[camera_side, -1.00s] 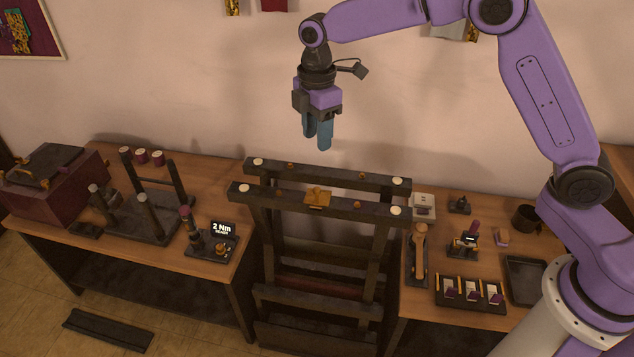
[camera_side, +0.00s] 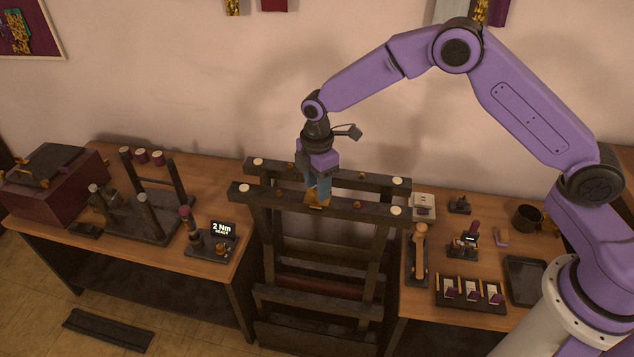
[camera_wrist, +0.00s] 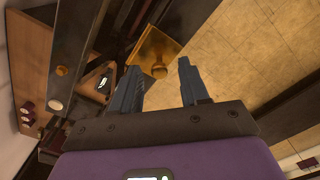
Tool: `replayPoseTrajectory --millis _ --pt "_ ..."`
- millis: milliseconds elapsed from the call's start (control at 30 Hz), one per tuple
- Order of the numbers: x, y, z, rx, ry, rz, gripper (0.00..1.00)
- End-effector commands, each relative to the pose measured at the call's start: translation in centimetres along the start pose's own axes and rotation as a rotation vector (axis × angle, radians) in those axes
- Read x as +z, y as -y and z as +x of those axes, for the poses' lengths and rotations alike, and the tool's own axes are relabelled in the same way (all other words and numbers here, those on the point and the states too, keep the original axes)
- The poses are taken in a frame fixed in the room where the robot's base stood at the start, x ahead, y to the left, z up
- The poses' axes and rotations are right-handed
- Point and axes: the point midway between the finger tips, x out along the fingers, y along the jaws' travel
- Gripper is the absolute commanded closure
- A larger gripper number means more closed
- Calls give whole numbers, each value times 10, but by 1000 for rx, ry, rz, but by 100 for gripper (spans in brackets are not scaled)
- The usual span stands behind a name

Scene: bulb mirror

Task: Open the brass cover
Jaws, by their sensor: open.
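The brass cover (camera_side: 319,199) is a small gold plate on the front dark rail of the frame, near the middle. It looks closed in the side view, though my fingers hide part of it. In the wrist view the brass cover (camera_wrist: 153,50) is a square plate with a round knob just beyond my fingertips. My gripper (camera_side: 318,190) points down over the cover, its blue fingers close to it; I cannot tell if they touch. In the wrist view my gripper (camera_wrist: 160,68) is open, with nothing between its fingers.
The dark frame has two parallel rails (camera_side: 370,207) with white round caps. At left stand a torque driver stand with a "2 Nm" display (camera_side: 222,229), posts and a maroon box (camera_side: 55,185). At right are a wooden-handled tool (camera_side: 420,240), a card tray (camera_side: 470,292) and an empty black tray (camera_side: 526,280).

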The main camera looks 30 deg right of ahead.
Motion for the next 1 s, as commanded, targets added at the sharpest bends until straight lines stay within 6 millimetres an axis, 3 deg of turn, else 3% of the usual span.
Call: replayPoseTrajectory --millis 200,333,367,733,1000 --pt "0 0 0 0 0 0 55" --pt "0 0 0 0 0 0 98" --pt "0 0 0 0 0 1 100" --pt "2 -2 -1 -28 -28 4 100" --pt "9 -10 -5 -143 -143 6 100"
